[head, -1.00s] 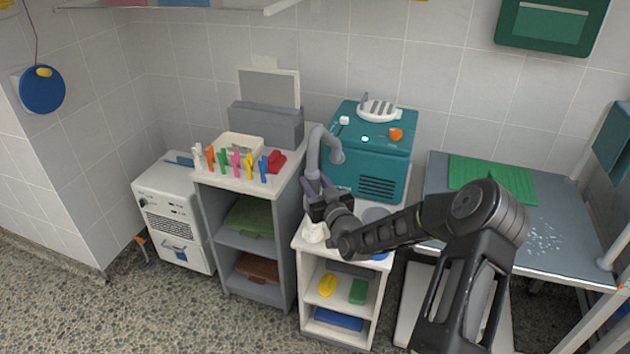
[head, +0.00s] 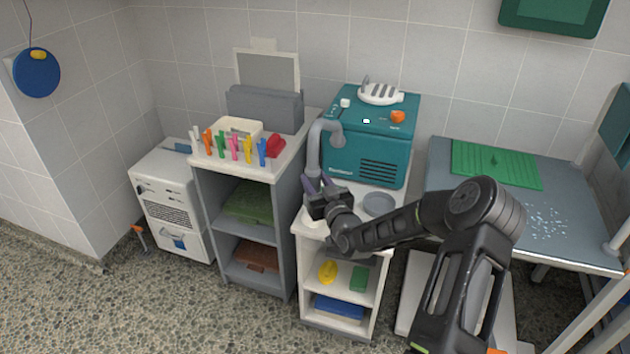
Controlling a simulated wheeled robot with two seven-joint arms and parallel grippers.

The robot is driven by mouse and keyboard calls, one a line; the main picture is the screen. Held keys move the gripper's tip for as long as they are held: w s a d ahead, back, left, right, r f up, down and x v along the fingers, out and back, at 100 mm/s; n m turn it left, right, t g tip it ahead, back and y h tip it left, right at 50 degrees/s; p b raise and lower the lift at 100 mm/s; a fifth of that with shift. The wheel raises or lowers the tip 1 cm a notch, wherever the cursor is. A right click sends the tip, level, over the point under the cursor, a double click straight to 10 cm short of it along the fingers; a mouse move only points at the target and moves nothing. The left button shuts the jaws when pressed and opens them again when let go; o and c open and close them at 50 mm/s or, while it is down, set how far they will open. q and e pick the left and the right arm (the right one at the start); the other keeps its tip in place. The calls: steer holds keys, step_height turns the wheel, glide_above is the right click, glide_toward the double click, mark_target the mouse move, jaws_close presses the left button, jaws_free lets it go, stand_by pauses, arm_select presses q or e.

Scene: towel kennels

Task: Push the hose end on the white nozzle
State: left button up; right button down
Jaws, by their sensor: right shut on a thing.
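The grey hose (head: 314,147) arches up from the front of the teal dryer (head: 372,145) and down to my right gripper (head: 318,187). The gripper's fingers are shut on the hose near its lower end. The hose end itself is hidden by the gripper. A white object, likely the white nozzle (head: 312,217), shows partly on top of the white shelf unit (head: 298,228), just below and behind the gripper. Whether the hose end touches it I cannot tell. My left gripper is not in view.
A grey bowl (head: 379,204) stands right of the gripper on the same top. A grey cabinet (head: 285,172) with several coloured clips stands close on the left. A table (head: 440,190) with a green mat (head: 495,165) is on the right.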

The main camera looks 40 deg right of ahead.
steer(key=shift+f+b, duration=0.15)
steer(key=shift+b, duration=0.55)
stand_by(1.1)
steer(key=shift+f, duration=0.25)
stand_by(0.4)
steer(key=shift+f+b, duration=0.3)
steer(key=shift+b, duration=0.3)
steer(key=shift+s+f+b, duration=0.1)
steer(key=shift+f+b, duration=0.55)
steer(key=shift+b, duration=0.1)
stand_by(0.6)
stand_by(0.4)
step_height(320, 180, up, 21)
steer(key=p, duration=1.1)
stand_by(0.5)
